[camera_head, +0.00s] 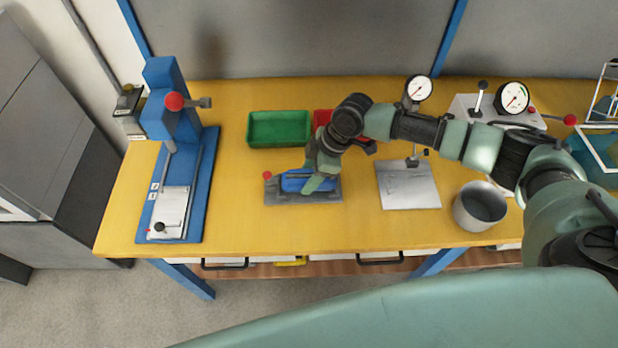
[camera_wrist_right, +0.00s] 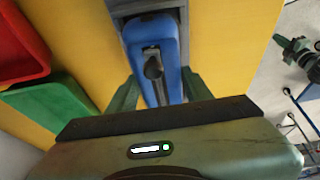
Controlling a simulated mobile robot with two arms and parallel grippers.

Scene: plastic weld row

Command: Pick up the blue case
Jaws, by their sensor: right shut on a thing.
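The blue case (camera_head: 294,183) lies on a grey fixture plate (camera_head: 275,197) on the yellow table. In the right wrist view the blue case (camera_wrist_right: 140,36) sits between my gripper's fingers, with a dark knobbed lever part along its middle. My right gripper (camera_head: 318,184) reaches down over the case from above in the head view. Its fingers show in the right wrist view (camera_wrist_right: 160,92), one on each side of the case, shut on it. The gripper hides part of the case in the head view. My left gripper is not in view.
A green bin (camera_head: 279,129) and a partly hidden red bin (camera_head: 322,119) stand behind the case. A blue press (camera_head: 205,180) is at the left. A metal plate with a dial gauge (camera_head: 408,190) and a metal pot (camera_head: 480,207) are at the right.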

